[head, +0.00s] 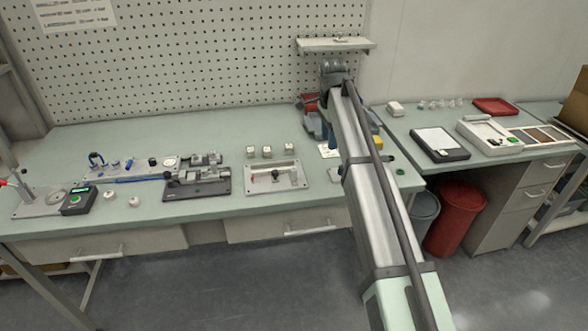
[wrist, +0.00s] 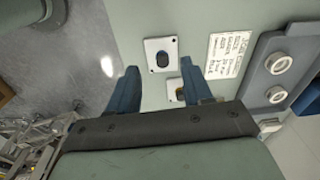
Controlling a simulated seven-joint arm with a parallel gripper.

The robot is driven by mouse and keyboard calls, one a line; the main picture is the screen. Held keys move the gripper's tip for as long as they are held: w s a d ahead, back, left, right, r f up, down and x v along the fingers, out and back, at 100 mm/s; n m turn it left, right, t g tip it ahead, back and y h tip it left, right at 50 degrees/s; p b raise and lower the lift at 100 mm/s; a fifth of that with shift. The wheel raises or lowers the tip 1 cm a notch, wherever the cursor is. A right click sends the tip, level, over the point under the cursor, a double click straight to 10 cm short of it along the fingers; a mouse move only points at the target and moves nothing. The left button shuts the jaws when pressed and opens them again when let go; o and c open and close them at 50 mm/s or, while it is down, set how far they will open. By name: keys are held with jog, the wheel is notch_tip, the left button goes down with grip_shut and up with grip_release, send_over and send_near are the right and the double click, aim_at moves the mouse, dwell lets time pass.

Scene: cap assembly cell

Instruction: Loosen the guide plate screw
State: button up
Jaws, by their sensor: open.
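My gripper (wrist: 158,82) shows in the wrist view with two blue fingers spread apart and nothing between them. In the head view my arm reaches over the right part of the bench and largely hides the gripper. I cannot make out the guide plate screw in either view. A light plate (head: 296,184) with a small bar and a red-tipped part lies on the bench, left of my arm. A dark plate (head: 200,193) carrying grey metal blocks lies farther left. I cannot tell which holds the guide plate. My gripper is apart from both.
In the wrist view, a white square with a dark oval (wrist: 161,54), a printed card (wrist: 229,52) and a grey holder with round posts (wrist: 252,76) lie near the fingers. Small white blocks (head: 266,152) stand behind the light plate. A red bin (head: 457,218) stands right of the bench.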

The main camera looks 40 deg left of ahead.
jog(key=n, duration=0.1)
send_near(294, 169)
jog(key=shift+g, duration=0.3)
jog(key=f, duration=0.9)
jog(key=shift+w+d+f, duration=0.1)
jog(key=shift+w+f, duration=0.1)
jog(key=shift+f, duration=0.15)
jog(key=shift+c, duration=0.3)
grip_shut()
